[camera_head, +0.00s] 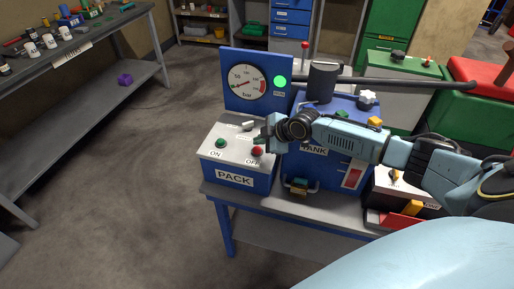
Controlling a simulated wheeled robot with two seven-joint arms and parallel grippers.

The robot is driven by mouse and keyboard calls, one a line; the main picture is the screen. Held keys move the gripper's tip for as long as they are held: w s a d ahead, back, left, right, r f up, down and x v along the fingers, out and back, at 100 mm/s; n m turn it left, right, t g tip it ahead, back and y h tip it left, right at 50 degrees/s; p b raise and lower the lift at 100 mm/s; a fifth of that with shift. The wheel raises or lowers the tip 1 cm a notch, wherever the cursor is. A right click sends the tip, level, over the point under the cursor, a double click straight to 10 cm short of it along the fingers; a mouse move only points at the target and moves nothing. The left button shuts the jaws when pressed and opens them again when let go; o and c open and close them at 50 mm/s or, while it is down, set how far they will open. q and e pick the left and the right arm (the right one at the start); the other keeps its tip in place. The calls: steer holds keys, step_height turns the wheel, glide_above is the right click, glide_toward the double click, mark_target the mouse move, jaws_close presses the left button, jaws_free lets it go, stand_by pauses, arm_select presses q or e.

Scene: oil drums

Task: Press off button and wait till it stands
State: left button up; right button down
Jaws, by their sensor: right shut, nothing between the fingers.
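The box labelled PACK (234,177) stands on the left of a blue table. Its sloped white top bears a green button (220,143) marked ON and a red button (257,151) marked OFF. My right arm reaches in from the right, and its gripper (262,142) is shut and empty, right at the red button. I cannot tell whether it touches or presses the button. Behind the box, a pressure gauge (247,83) in bar sits on a blue panel, beside a lit green lamp (281,81). My left gripper is not in view.
A blue box labelled TANK (316,166) with a dark cylinder on top stands right of the PACK box, under my arm. A grey workbench (75,45) with jars is at the left. Green and red crates stand at the right. The floor (120,165) at left is mostly clear.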

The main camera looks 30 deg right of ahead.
mark_target(260, 150)
steer(key=shift+f, duration=0.15)
stand_by(0.7)
steer(key=shift+f+b, duration=0.3)
steer(key=shift+b, duration=0.1)
steer(key=shift+f+b, duration=0.5)
steer(key=shift+f, duration=0.1)
stand_by(0.5)
steer(key=shift+r, duration=0.15)
stand_by(0.9)
steer(key=shift+r+p, duration=0.75)
steer(key=shift+r, duration=0.1)
step_height(260, 150, up, 5)
steer(key=p, duration=0.4)
steer(key=shift+r, duration=0.1)
